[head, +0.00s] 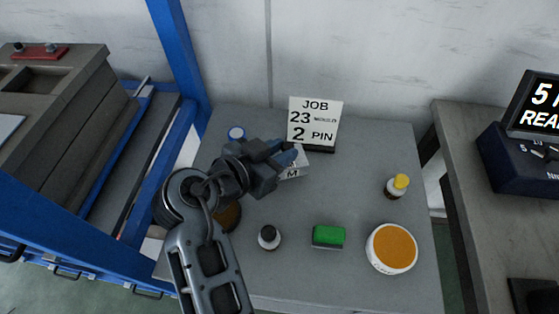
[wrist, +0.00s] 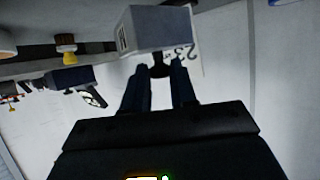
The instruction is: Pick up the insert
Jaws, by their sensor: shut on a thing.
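My gripper (head: 287,155) is over the back middle of the grey table, in front of the job card, with its fingers pointing right. In the wrist view, the two dark fingers (wrist: 160,80) are close together, with a small dark piece, apparently the insert (wrist: 160,67), between their tips. Its shape is hard to make out. In the head view the gripper hides it. A small pale box marked M (head: 293,171) is just below and beside the fingertips; a grey box also shows beyond the tips in the wrist view (wrist: 157,28).
The job card (head: 315,120), reading 2 PIN, stands close behind the gripper. A yellow-capped bottle (head: 397,187), an orange-topped tub (head: 391,249), a green block (head: 328,236) and a dark-capped bottle (head: 269,237) stand on the table (head: 350,195). Its middle right is clear.

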